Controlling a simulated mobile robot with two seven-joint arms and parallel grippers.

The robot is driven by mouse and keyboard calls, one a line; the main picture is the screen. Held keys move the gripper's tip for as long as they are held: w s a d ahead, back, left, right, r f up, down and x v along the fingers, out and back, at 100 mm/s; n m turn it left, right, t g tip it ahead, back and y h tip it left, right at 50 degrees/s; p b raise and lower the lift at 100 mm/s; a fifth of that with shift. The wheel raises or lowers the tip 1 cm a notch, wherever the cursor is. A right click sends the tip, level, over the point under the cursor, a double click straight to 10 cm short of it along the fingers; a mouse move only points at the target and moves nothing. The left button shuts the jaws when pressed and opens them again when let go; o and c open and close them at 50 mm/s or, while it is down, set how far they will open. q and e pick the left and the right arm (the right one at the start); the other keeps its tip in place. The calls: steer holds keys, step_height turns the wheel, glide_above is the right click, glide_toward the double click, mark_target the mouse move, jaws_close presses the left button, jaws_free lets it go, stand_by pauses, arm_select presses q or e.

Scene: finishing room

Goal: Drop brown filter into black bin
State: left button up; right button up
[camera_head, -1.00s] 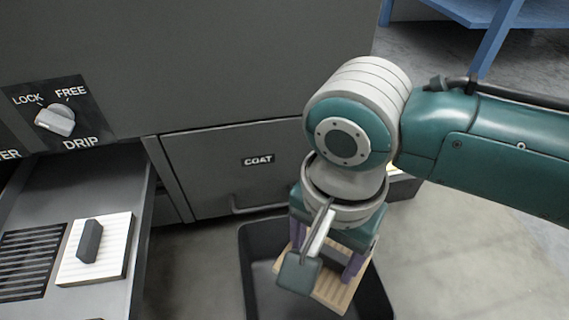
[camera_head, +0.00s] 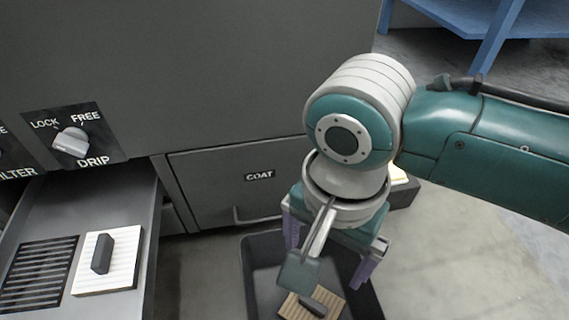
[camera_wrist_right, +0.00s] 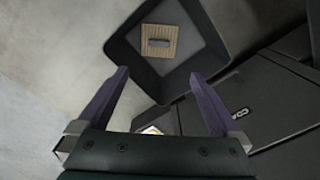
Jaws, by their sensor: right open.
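The brown filter (camera_head: 299,307), a ribbed tan square with a dark grip bar, lies inside the black bin (camera_head: 262,250) on the floor. In the right wrist view the filter (camera_wrist_right: 146,41) rests within the bin (camera_wrist_right: 122,50), apart from my fingers. My right gripper (camera_head: 328,255) is over the bin, with its purple fingers spread and nothing between them. The right wrist view also shows the open fingers (camera_wrist_right: 158,98). My left gripper is not in view.
An open drawer (camera_head: 150,225) at the left holds a white ribbed filter (camera_head: 110,277) with a dark grip beside a slatted grate (camera_head: 38,272). A grey cabinet with a COAT drawer (camera_head: 215,185) stands behind the bin. Bare floor (camera_head: 455,250) lies to the right.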

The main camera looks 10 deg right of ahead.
step_height(320, 180, up, 6)
steer(key=p, duration=0.3)
steer(key=shift+f+p, duration=0.1)
steer(key=shift+p, duration=0.25)
